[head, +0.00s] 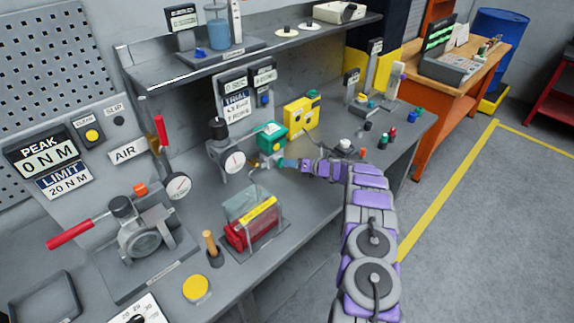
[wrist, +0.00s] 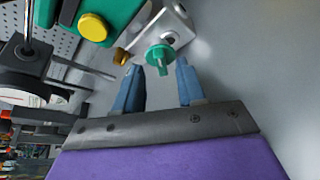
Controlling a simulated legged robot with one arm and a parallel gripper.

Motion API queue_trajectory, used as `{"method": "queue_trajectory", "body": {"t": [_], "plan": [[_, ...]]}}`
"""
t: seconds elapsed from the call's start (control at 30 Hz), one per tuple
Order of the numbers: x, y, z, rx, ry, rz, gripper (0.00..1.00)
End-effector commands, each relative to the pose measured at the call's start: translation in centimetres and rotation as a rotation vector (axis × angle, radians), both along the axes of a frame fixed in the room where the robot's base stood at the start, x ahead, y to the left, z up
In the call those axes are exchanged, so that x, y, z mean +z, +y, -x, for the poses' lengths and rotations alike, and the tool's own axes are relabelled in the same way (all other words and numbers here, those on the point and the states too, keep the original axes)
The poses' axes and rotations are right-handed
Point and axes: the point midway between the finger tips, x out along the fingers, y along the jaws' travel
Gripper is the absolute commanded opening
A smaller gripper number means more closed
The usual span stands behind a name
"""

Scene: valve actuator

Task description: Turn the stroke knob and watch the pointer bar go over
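A teal-green knob (wrist: 157,54) stands on a grey metal bracket (wrist: 180,25) in the wrist view; I take it for the stroke knob. My gripper (wrist: 158,70) is open, with its blue fingertips apart on either side of the knob's near end. No finger clearly touches it. A teal actuator box (wrist: 112,12) with a yellow round cap is just left of it. In the head view the teal box (head: 270,136) sits on the bench, with my gripper (head: 281,163) just below it. I cannot make out the pointer bar; the knob is too small to tell there.
A yellow box (head: 301,113) stands right behind the teal one. A gauge stand (head: 234,162) is to its left. A clear-covered red unit (head: 251,221) is in front.

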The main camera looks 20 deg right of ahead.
Motion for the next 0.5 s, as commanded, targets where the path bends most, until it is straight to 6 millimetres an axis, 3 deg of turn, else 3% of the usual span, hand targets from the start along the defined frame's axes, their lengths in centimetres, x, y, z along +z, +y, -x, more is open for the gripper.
{"method": "queue_trajectory", "body": {"t": [0.2,0.5], "plan": [[-0.6,1.2,-1.4,0.000,0.000,0.001,0.39],[-0.5,1.8,-1.8,0.000,0.000,0.005,0.39]]}}
